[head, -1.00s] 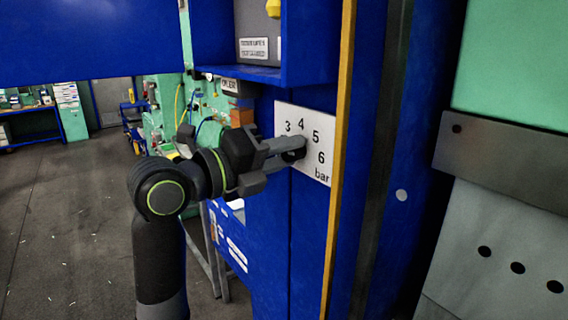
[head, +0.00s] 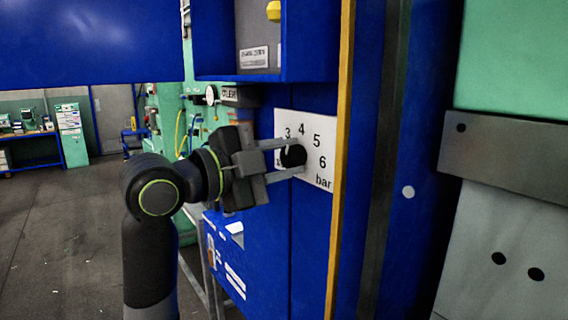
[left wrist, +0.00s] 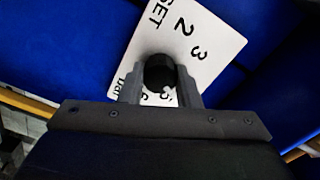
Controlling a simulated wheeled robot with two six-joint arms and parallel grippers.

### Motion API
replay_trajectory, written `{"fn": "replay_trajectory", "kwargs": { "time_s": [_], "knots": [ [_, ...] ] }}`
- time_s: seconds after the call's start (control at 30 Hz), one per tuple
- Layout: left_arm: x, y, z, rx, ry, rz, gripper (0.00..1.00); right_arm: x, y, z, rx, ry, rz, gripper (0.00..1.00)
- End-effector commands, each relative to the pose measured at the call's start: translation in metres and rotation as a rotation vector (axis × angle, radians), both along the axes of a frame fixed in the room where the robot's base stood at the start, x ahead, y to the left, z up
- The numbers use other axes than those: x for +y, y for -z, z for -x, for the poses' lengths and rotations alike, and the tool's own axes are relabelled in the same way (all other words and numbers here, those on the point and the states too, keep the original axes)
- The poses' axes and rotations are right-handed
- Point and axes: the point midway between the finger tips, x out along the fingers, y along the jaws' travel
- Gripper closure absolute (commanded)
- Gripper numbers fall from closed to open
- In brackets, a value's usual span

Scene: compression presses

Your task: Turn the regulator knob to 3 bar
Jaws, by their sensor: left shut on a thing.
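The regulator knob (head: 293,156) is black and round, on a white dial plate (head: 325,178) fixed to the blue panel. The plate reads 3, 4, 5, 6 and "bar" in the head view. A small light mark at the knob's upper left seems to lie towards the 3. My left gripper (head: 286,157) is shut on the knob, one finger above and one below. In the left wrist view the knob (left wrist: 159,72) sits between the two fingers (left wrist: 160,88), and the plate (left wrist: 215,42) shows "SET", 2 and 3. My right gripper is not in view.
A blue box with a grey face (head: 257,35) juts out above the dial. A yellow vertical strip (head: 342,120) runs just right of the plate. Grey metal plates (head: 510,160) stand farther right. Open floor (head: 60,230) lies at left.

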Motion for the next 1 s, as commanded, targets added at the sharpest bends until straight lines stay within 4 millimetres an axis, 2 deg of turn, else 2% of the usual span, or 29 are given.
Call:
{"fn": "replay_trajectory", "kwargs": {
  "time_s": [0.43,1.0],
  "knots": [
    [0.0,0.001,0.0,0.347,0.002,0.248,0.93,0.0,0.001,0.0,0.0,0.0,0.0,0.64],
    [0.0,0.0,0.0,0.756,0.0,0.546,0.93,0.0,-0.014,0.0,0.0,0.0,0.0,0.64]
  ]
}}
